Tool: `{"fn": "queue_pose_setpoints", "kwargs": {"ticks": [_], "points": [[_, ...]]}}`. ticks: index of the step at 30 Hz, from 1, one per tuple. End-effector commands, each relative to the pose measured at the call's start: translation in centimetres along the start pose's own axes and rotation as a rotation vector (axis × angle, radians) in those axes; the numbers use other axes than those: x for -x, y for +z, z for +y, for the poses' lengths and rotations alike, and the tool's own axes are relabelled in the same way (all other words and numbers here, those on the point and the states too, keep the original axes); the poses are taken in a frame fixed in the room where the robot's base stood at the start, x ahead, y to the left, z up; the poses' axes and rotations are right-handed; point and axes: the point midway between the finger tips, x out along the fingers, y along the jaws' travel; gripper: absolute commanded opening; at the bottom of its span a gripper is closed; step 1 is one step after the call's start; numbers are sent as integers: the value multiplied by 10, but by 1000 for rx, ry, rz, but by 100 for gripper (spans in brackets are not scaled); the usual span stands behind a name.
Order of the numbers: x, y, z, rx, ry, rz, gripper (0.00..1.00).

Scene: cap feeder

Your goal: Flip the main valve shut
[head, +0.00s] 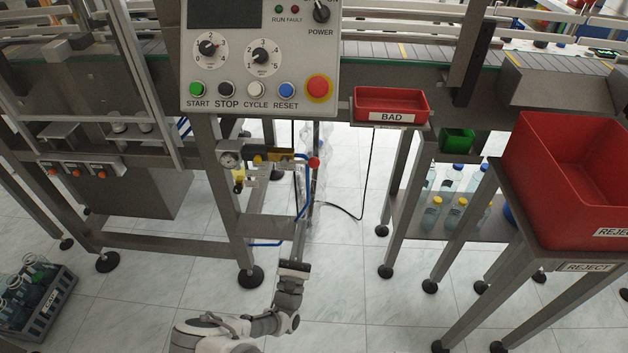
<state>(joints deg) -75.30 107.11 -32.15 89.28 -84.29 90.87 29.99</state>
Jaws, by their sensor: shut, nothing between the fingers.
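The air line fittings hang under the control panel, on the machine frame. A round pressure gauge (230,159) sits at their left end. A yellow and dark bar-shaped part (272,156) runs right from it, and a red knob-like part (314,162) is at the right end. A small yellow piece (238,178) hangs below the gauge. I cannot tell for sure which of these is the main valve's handle or how it is set.
Blue tubing (303,205) loops down by the fittings beside a frame leg. The control panel (262,60) overhangs above. A red BAD bin (391,116) and a red REJECT bin (570,240) stand right. A bottle crate (45,310) is on the floor left.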

Motion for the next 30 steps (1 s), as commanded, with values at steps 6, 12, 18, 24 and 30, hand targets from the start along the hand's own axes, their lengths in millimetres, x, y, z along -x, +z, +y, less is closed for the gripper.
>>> {"fn": "queue_pose_setpoints", "kwargs": {"ticks": [6,12,18,24,30], "points": [[2,-2,2,-1,16,2,0],[1,-2,1,-1,14,2,0],[-17,-2,1,-2,11,0,0],[-58,-2,1,-2,10,-2,0],[-99,-2,2,-2,10,-1,0]]}}
